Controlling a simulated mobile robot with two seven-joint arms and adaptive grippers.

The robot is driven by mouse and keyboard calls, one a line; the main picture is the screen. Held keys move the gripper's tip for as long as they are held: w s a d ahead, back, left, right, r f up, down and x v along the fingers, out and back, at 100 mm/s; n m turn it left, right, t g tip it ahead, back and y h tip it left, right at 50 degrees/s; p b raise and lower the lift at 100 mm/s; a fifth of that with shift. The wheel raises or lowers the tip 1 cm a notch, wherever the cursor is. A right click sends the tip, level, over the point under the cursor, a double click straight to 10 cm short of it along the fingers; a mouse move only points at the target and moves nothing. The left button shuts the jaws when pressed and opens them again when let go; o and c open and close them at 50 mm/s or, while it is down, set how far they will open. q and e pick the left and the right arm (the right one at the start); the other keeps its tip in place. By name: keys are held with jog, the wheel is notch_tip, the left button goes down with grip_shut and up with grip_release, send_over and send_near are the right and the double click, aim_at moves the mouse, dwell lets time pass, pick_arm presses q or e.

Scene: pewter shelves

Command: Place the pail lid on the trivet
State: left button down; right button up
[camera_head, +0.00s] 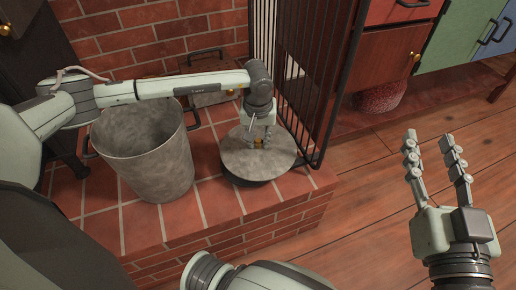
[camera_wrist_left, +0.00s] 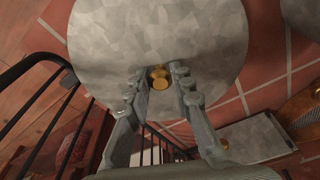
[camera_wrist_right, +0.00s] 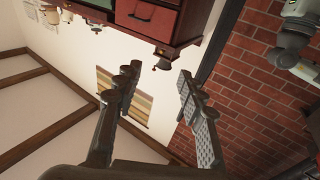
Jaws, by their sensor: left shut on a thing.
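The pail lid (camera_head: 240,160) is a round, mottled grey metal disc with a small brass knob, lying roughly level over the brick hearth. In the left wrist view the lid (camera_wrist_left: 155,35) fills the top, with its knob (camera_wrist_left: 160,76) between the fingers. My left gripper (camera_head: 258,142) is above the lid, shut on the knob. A dark rim directly under the lid's front edge looks like the trivet (camera_head: 243,182), mostly hidden; I cannot tell whether the lid touches it. My right gripper (camera_head: 428,137) is open and empty, out over the wooden floor at the right.
An open grey metal pail (camera_head: 150,165) stands on the tiled hearth (camera_head: 215,205) left of the lid. A black barred fireguard (camera_head: 318,75) stands close on the lid's right. A grey-topped box with a dark handle (camera_head: 208,96) lies behind. The wooden floor at right is free.

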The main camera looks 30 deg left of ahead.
aim_at(258, 148)
pick_arm(q)
notch_tip(258, 148, down, 3)
jog(key=shift+f, duration=0.2)
jog(key=shift+w, duration=0.1)
pick_arm(e)
jog(key=shift+s+a+r+t+y, duration=0.1)
jog(key=shift+a+r+t+y, duration=0.15)
jog(key=shift+r, duration=0.3)
jog(key=shift+s+a+r+t+y, duration=0.15)
jog(key=shift+r+t, duration=0.1)
jog(key=shift+r, duration=0.25)
pick_arm(q)
jog(key=shift+f, duration=0.1)
jog(key=shift+f+b, duration=0.1)
jog(key=shift+b, duration=0.25)
jog(key=c, duration=1.3)
grip_release()
pick_arm(e)
jog(key=shift+r+t, duration=0.3)
jog(key=shift+r, duration=0.15)
